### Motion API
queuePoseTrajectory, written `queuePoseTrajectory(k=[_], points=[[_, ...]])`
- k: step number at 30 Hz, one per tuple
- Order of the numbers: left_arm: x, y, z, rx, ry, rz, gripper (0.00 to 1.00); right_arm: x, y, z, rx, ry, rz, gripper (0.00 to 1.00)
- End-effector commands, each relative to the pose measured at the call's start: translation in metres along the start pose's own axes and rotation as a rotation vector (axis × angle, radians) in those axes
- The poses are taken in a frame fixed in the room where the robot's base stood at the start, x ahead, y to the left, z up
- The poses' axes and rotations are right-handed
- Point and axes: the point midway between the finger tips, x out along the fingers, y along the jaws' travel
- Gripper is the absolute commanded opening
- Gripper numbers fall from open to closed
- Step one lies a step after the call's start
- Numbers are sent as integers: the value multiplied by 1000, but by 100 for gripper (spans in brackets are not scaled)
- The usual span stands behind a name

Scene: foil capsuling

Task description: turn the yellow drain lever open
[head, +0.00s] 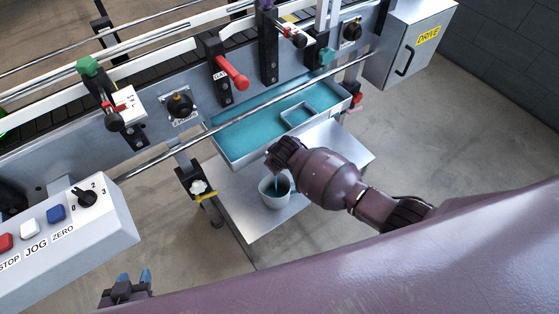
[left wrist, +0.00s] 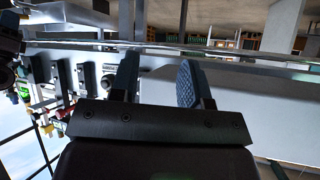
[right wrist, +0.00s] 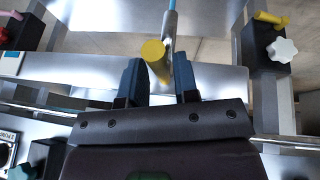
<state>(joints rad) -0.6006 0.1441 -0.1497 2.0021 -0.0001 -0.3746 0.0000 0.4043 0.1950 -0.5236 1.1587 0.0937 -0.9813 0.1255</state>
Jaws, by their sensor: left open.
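The yellow drain lever (right wrist: 155,55) shows in the right wrist view as a short yellow piece between the fingertips of my right gripper (right wrist: 160,78). Whether both fingers press on it is unclear. In the head view my right gripper (head: 283,155) is at the front wall of the tray of blue-green liquid (head: 240,150) and hides the lever. A thin pale-blue streak runs below it towards a white bucket (head: 265,198) with dark blue-green liquid inside. My left gripper (head: 138,277) is open and empty at the lower left; its spread fingers show in the left wrist view (left wrist: 157,85).
The bucket stands on a metal shelf (head: 255,229). A clamp with a white star knob (head: 199,187) and a yellow handle (head: 207,196) is left of the tray. A control box (head: 75,235) fills the left; a DRIVE cabinet (head: 410,45) stands at the upper right.

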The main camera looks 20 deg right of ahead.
Motion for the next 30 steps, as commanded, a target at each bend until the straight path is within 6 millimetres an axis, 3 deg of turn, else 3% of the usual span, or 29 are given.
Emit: queuePoseTrajectory(k=[7, 21, 30], points=[[0, 0, -10, 1, 14, 1, 43, -10, 1, -2, 0, 4, 1, 28], [-15, -4, -34, -2, 31, -4, 43, -88, 1, -2, 0, 4, 1, 28], [-20, -4, -36, -4, 29, -6, 43, -108, 0, 0, 0, 0, 0, 28]])
